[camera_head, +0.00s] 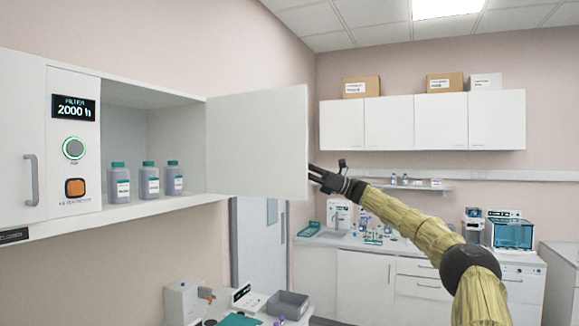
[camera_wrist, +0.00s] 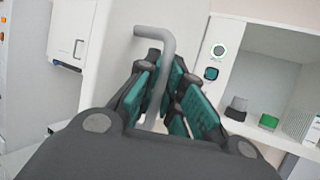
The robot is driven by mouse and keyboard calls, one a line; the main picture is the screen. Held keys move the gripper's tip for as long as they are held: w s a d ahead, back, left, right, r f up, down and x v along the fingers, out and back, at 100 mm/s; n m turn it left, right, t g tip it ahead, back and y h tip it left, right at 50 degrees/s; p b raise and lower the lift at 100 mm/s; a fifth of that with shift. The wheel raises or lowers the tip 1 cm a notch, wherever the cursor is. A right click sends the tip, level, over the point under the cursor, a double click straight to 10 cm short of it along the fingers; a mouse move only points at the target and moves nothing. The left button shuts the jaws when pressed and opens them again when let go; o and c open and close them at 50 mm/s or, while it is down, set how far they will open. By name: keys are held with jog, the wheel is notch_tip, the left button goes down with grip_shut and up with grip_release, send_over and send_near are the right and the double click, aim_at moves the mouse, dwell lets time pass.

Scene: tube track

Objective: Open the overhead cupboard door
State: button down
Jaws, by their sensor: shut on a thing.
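The overhead cupboard door (camera_head: 257,145) is white and stands swung wide open, out from the cupboard, in the head view. My gripper (camera_head: 320,176) is at the door's free edge, low on its outer side. In the wrist view the grey bar handle (camera_wrist: 166,48) of the door passes between the teal-padded fingers (camera_wrist: 168,92), which are shut on it. The handle is hidden behind the door in the head view. The cupboard's open compartment (camera_head: 125,133) holds 3 grey bottles (camera_head: 149,180) with teal caps.
Left of the opening is a panel with a display (camera_head: 73,107), a round green-ringed button (camera_head: 73,148) and an orange switch (camera_head: 75,187). A bench below holds a grey bin (camera_head: 288,304) and instruments. Closed wall cupboards (camera_head: 420,122) hang at the back. Space around the door is clear.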

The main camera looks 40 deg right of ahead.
jog(key=shift+w+d+f, duration=0.1)
jog(key=shift+w+d, duration=0.05)
jog(key=shift+d, duration=0.25)
jog(key=c, duration=1.5)
grip_release()
jog(key=shift+d, duration=0.2)
